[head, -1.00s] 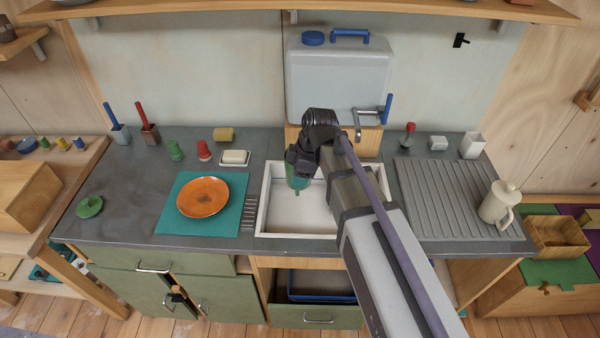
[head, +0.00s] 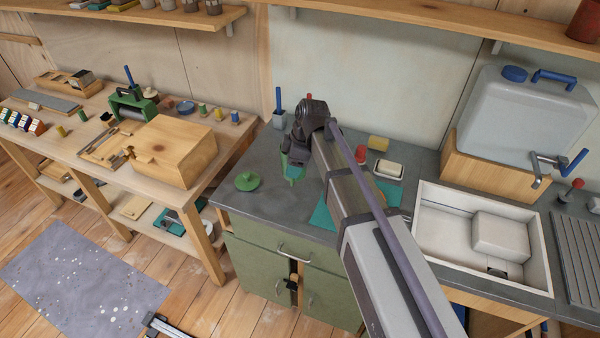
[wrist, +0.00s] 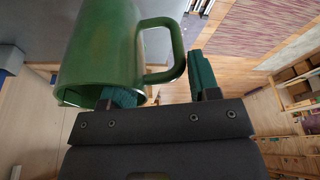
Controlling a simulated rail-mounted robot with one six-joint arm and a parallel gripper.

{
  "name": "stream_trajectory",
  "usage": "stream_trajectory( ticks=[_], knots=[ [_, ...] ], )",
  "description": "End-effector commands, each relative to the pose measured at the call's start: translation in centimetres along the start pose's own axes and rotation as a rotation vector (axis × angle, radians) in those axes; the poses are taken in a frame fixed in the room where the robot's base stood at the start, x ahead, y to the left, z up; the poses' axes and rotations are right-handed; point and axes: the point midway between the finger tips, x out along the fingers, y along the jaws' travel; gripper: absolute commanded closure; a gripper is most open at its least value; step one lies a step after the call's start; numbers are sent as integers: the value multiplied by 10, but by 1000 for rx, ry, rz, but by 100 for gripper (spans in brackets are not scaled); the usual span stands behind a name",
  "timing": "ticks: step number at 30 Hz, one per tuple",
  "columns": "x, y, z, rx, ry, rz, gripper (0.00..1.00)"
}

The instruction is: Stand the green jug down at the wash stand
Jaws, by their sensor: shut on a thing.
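The green jug (head: 292,171) hangs from my gripper (head: 297,148) above the left part of the grey counter, and my gripper and arm hide part of it. In the wrist view the jug (wrist: 98,50) fills the upper left, with its handle (wrist: 178,60) to the right. My gripper (wrist: 162,88) is shut on the jug, with teal fingertips on both sides of the handle area. The exact contact is partly hidden. The wash stand's counter (head: 262,215) has a white basin (head: 428,258) at the right.
A green lid (head: 247,181) lies on the counter left of the jug. A teal mat (head: 322,216), red cup (head: 361,154), yellow sponge (head: 378,143) and soap dish (head: 389,169) are near my arm. A water tank (head: 522,115) stands behind the basin. A workbench (head: 75,150) stands left.

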Motion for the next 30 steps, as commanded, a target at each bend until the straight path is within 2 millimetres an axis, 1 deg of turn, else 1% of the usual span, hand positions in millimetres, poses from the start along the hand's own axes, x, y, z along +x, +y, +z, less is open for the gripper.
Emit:
stream_trajectory(
  ticks=[1, 3, 6, 10, 14, 17, 25, 30],
  knots=[
    [21, 15, -1, 1, 0, -2, 100],
    [30, 25, -4, 3, 0, -6, 100],
    [33, 31, -8, 5, 0, -8, 100],
    [31, 30, -8, 5, 0, -8, 100],
    [38, 30, -6, 4, 0, -8, 100],
    [48, 30, -4, 4, 0, -8, 100],
    [84, 31, 6, 4, 0, -8, 100],
    [96, 31, 10, 4, 0, -8, 100]
  ],
)
